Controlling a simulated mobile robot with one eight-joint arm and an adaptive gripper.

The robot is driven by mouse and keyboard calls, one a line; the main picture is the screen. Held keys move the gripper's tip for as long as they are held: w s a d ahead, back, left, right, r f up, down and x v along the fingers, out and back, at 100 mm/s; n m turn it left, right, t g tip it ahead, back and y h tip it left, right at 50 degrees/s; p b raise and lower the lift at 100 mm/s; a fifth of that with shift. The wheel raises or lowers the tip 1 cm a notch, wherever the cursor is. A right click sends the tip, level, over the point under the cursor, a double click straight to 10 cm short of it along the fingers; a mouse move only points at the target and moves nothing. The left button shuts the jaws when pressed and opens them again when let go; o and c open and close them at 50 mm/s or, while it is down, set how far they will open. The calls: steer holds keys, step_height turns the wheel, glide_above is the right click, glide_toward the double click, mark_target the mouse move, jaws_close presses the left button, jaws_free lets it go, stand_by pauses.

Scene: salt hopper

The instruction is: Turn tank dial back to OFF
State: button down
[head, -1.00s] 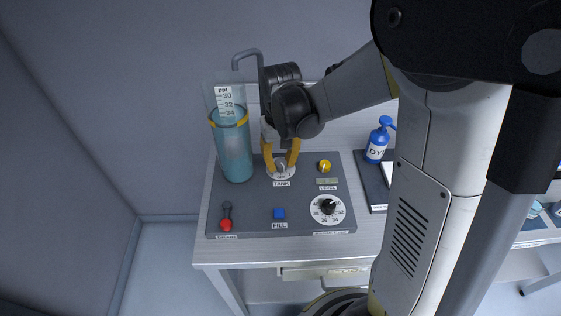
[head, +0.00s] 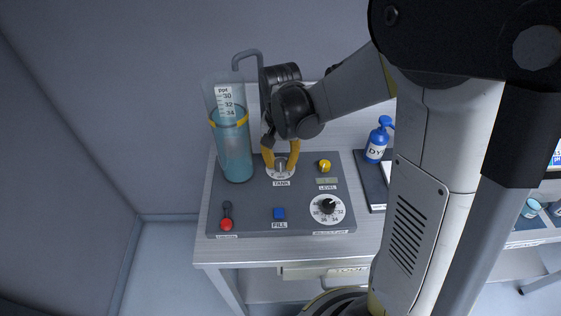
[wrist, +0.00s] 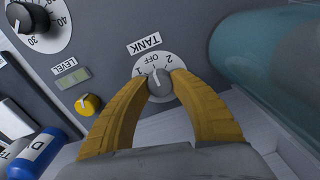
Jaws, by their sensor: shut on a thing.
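The TANK dial (head: 281,174) is a round white plate with a grey knob on the dark grey panel, marked 1, OFF and 2. In the wrist view the grey knob (wrist: 161,83) sits between my yellow fingertips. My gripper (head: 281,164) reaches down over the dial and is shut on the knob, as the wrist view also shows for the gripper (wrist: 162,79). The knob's pale pointer line appears to face roughly toward OFF. The fingers hide part of the dial's sides.
A clear tank of blue liquid (head: 234,155) stands close left of the dial. The panel (head: 250,200) also bears a yellow LEVEL knob (head: 324,166), a blue FILL button (head: 279,214), a red-tipped lever (head: 226,224) and a black-knobbed dial (head: 328,206). A blue bottle (head: 377,143) stands right.

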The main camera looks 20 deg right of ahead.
mark_target(280, 162)
steer(key=c, duration=1.1)
jaws_free()
steer(key=shift+o, duration=0.2)
step_height(280, 162, up, 12)
steer(key=s+r+n+t, duration=0.1)
steer(key=s+n+t, duration=0.4)
steer(key=s, duration=0.7)
steer(key=shift+s+r+n+t, duration=0.25)
steer(key=shift+s+n+t, duration=0.15)
steer(key=shift+t, duration=0.6)
